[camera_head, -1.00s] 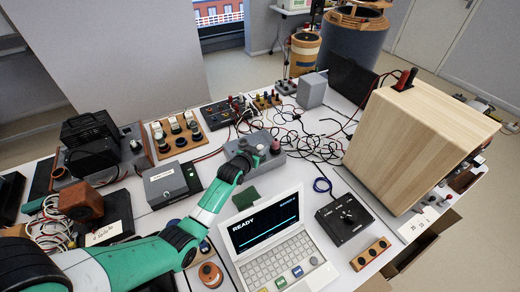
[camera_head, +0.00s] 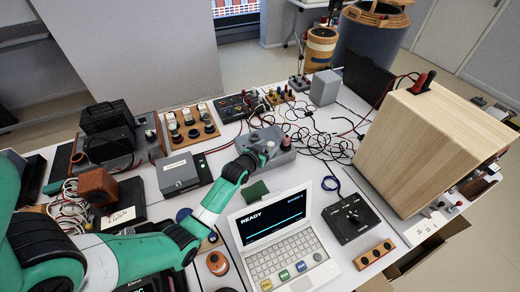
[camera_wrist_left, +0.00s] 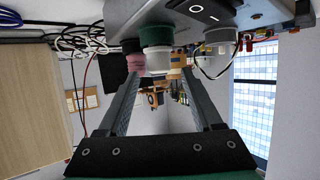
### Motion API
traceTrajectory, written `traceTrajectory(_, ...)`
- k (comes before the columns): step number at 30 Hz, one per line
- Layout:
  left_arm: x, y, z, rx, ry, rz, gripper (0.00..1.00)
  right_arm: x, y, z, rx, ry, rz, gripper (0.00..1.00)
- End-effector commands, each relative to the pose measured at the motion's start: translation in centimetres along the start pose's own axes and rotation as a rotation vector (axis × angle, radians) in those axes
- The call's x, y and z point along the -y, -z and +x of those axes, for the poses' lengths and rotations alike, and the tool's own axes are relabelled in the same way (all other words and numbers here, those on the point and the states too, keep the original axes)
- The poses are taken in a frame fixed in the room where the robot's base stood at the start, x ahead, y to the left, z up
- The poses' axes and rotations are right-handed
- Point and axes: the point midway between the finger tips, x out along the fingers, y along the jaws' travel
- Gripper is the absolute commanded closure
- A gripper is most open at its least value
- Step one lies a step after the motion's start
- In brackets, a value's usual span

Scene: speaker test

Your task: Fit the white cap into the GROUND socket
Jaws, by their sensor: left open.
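A grey sloped box (camera_head: 274,146) stands mid-table in the head view, with a white cap (camera_head: 270,147) and a pinkish-red cap (camera_head: 286,143) on it. My left gripper (camera_head: 260,158) is right at the box; its fingertips are hard to make out there. In the left wrist view the left gripper (camera_wrist_left: 160,76) has its two fingers wide apart. A white cap (camera_wrist_left: 157,61), with a green part (camera_wrist_left: 155,35) above it, shows between and beyond the fingertips, beside a pink cap (camera_wrist_left: 133,62). I cannot tell whether a finger touches them. No GROUND label is readable.
A laptop reading READY (camera_head: 280,235) and a black dial box (camera_head: 350,217) are in front of the grey box. Tangled cables (camera_head: 320,140) and a large wooden box (camera_head: 425,140) lie to its right. A grey case (camera_head: 182,173) is to its left.

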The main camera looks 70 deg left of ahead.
Motion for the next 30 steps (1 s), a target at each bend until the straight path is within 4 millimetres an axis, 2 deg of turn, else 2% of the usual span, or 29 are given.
traceTrajectory(1,0.0,0.5,-1.6,0.0,0.0,0.0,0.33,0.0,0.9,1.0,0.0,0.0,0.0,1.0)
traceTrajectory(3,0.0,0.6,-3.5,0.001,0.0,0.0,0.33,0.0,1.5,1.6,-0.001,0.0,0.0,1.0)
traceTrajectory(9,0.0,0.2,-7.5,0.0,-0.001,0.0,0.33,0.0,2.4,2.5,0.0,0.0,0.0,1.0)
traceTrajectory(14,0.0,0.1,-8.7,0.0,0.0,0.0,0.33,0.0,2.5,2.7,0.0,0.0,0.0,1.0)
traceTrajectory(24,-0.1,0.2,-8.7,-0.004,-0.002,0.001,0.33,0.0,2.4,2.6,0.0,0.0,0.0,1.0)
traceTrajectory(26,-0.6,1.2,-8.6,-0.021,-0.012,0.003,0.33,0.0,2.4,2.6,0.0,0.0,0.0,1.0)
traceTrajectory(27,-1.3,2.6,-8.6,-0.046,-0.025,0.006,0.33,0.0,2.4,2.6,0.0,0.0,0.0,1.0)
traceTrajectory(29,-3.0,5.9,-8.8,-0.105,-0.057,0.013,0.33,0.0,2.5,2.6,0.0,0.0,0.0,1.0)
traceTrajectory(30,-4.6,8.8,-9.1,-0.158,-0.087,0.018,0.33,0.0,2.5,2.6,0.0,0.0,0.0,1.0)
